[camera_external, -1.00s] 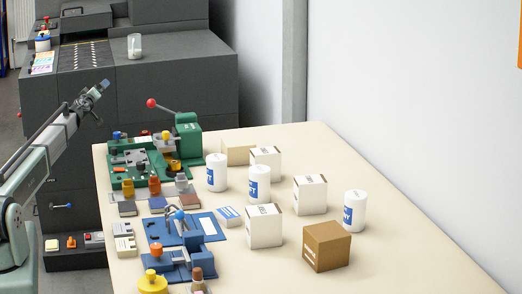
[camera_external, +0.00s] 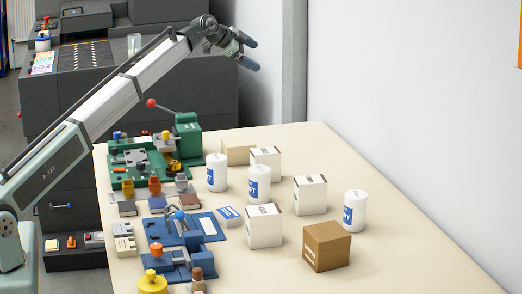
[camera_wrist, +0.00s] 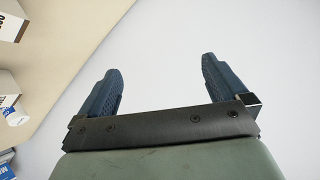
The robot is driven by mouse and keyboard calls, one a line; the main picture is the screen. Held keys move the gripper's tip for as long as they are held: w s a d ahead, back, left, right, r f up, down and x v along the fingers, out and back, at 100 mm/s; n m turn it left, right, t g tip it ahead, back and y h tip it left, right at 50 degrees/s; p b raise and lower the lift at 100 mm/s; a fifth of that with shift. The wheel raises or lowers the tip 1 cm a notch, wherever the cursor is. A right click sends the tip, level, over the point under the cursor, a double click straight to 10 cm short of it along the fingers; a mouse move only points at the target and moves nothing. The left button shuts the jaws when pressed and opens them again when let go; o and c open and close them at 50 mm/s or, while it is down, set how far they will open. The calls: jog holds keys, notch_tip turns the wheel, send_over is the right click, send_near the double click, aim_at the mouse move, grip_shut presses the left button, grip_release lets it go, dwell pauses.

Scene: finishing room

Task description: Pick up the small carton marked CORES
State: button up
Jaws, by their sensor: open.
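Three small white cartons stand on the cream table: one at the back (camera_external: 267,162), one in the middle (camera_external: 311,196) and one nearer the front (camera_external: 264,228). Each has small dark print, too small to read, so I cannot tell which says CORES. A brown carton (camera_external: 327,248) stands at the front right with a pale marking. A tan carton (camera_external: 238,153) lies at the back, partly hidden. My gripper (camera_external: 251,54) is open and empty, high above the table's back edge, apart from every carton. Its two blue fingers (camera_wrist: 160,66) are spread in the wrist view.
White rolls with blue labels stand among the cartons, at the back (camera_external: 216,173), middle (camera_external: 259,184) and right (camera_external: 354,212). A green fixture (camera_external: 187,142) with a red-knobbed lever and a blue fixture (camera_external: 205,228) line the left side. The front right tabletop is clear.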

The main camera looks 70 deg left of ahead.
jog(key=w+d+f+m+g+h, duration=0.2)
jog(key=d+f+m+g, duration=0.4)
jog(key=d+f, duration=0.4)
jog(key=m+g, duration=0.5)
jog(key=m, duration=0.2)
send_near(265, 162)
jog(key=shift+h, duration=0.4)
jog(key=a+r, duration=0.1)
jog(key=w+a+r, duration=0.1)
jog(key=a, duration=0.1)
jog(key=shift+a+r, duration=0.15)
notch_tip(265, 162, down, 14)
jog(key=shift+s+a+r, duration=0.1)
jog(key=shift+a+r, duration=0.1)
jog(key=shift+c, duration=0.5)
jog(key=c, duration=0.7)
